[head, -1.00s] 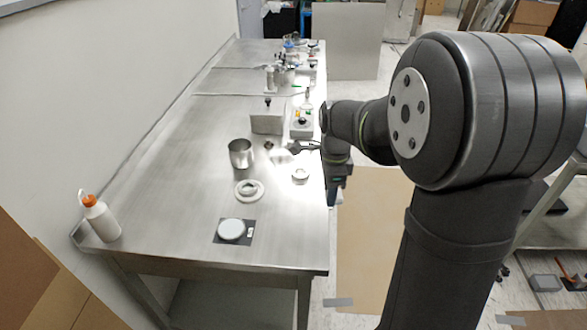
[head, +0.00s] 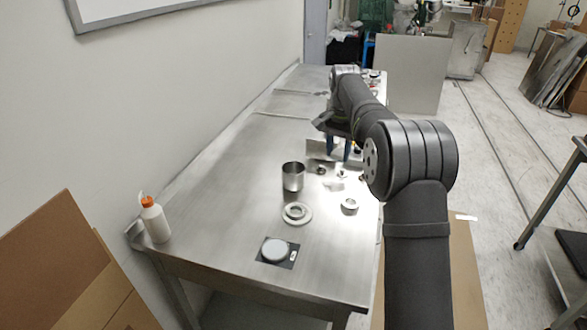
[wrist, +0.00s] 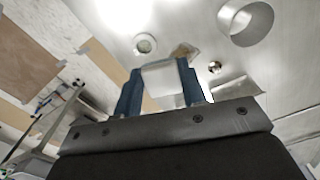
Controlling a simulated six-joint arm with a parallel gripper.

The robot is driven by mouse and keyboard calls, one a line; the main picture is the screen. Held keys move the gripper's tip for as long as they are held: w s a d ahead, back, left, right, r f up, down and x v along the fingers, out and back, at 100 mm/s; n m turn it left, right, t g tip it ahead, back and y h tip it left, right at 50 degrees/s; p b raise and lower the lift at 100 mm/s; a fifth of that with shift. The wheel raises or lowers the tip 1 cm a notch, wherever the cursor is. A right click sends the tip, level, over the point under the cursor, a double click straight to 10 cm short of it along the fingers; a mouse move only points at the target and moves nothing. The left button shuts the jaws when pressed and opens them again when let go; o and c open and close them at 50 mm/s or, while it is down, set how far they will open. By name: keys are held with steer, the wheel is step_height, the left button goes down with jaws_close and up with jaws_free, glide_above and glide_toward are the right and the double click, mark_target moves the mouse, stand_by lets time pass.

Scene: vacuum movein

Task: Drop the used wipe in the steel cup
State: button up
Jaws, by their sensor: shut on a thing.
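My gripper (wrist: 160,68) is shut on the used wipe (wrist: 163,80), a white piece held between its two blue fingers in the wrist view. The steel cup (head: 293,177) stands upright on the metal table in the head view. It also shows at the upper right of the wrist view (wrist: 246,22), open mouth visible and apart from the wipe. In the head view my gripper (head: 338,150) is beyond and right of the cup, above the table. The inside bottom of the cup is hidden in the head view.
A flanged ring (head: 297,213), a smaller ring (head: 349,206) and a white disc on a dark square (head: 275,250) lie near the cup. A small metal part (head: 321,170) is close behind it. A white bottle with an orange cap (head: 154,219) stands front left.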

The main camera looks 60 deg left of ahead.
steer(key=s+a+f+n, duration=0.3)
steer(key=s+a+f, duration=0.5)
steer(key=a, duration=0.5)
steer(key=shift+s+f+n, duration=0.3)
steer(key=shift+s+f, duration=0.1)
steer(key=shift+f, duration=0.55)
steer(key=shift+f, duration=0.4)
steer(key=o, duration=1)
steer(key=shift+r, duration=3.15)
